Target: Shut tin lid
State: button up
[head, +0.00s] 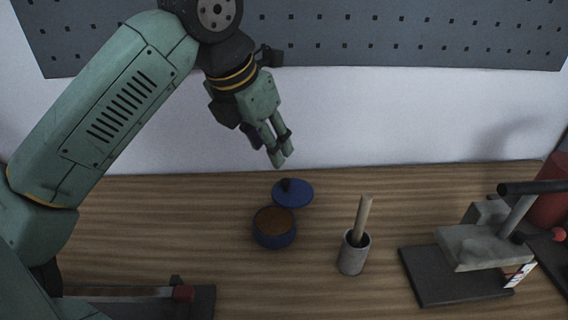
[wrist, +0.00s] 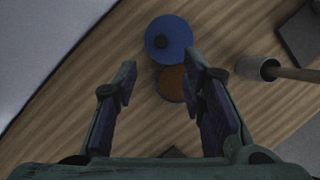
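A round blue tin (head: 274,234) with brown contents stands on the wooden table, its top uncovered. Its blue lid (head: 297,194) with a dark knob is just behind it, apparently touching or overlapping the back rim; I cannot tell whether it is hinged. In the wrist view the lid (wrist: 169,38) is above the tin (wrist: 172,84) in the picture. My gripper (head: 277,160) hangs in the air above and behind the lid, pointing down. In the wrist view my gripper (wrist: 160,80) has its two fingers wide apart with nothing between them.
A grey cup (head: 354,256) holding a wooden-handled tool stands right of the tin. A grey press-like device (head: 470,255) on a dark base is at the right. A dark tray-like object (head: 150,302) lies at the front left. The table (head: 190,220) left of the tin is bare.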

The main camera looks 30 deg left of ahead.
aim_at(285, 181)
jog(key=p+x, duration=0.2)
jog(key=x, duration=0.8)
jog(key=shift+d+f, duration=0.15)
jog(key=shift+f, duration=0.05)
jog(key=shift+c, duration=0.6)
grip_shut()
